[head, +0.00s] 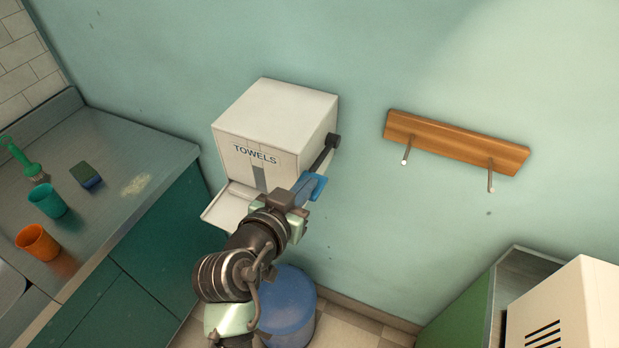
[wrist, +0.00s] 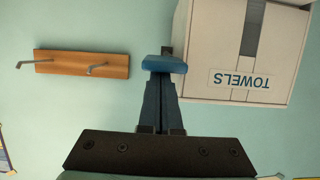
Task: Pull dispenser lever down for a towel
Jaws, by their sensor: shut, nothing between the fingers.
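The white towel dispenser (head: 250,115) hangs on the wall, its front marked TOWELS; it also shows upside down in the wrist view (wrist: 280,50). Its dark lever (head: 325,157) runs from a pivot on the right side toward the front. It ends in a blue handle (head: 319,188), which also shows in the wrist view (wrist: 164,64). My gripper (head: 303,184) is at the handle, its fingers (wrist: 160,85) together and empty, with the handle directly past the tips. I cannot tell whether they touch. No towel shows on the white tray (head: 222,212), which is partly hidden by my arm.
A wooden peg rack (head: 455,142) is on the wall to the right. A blue bin (head: 288,310) stands below. A counter (head: 140,160) at left holds cups (head: 38,241) and a sponge (head: 85,174). Cabinets (head: 575,310) stand at lower right. The wall between dispenser and rack is clear.

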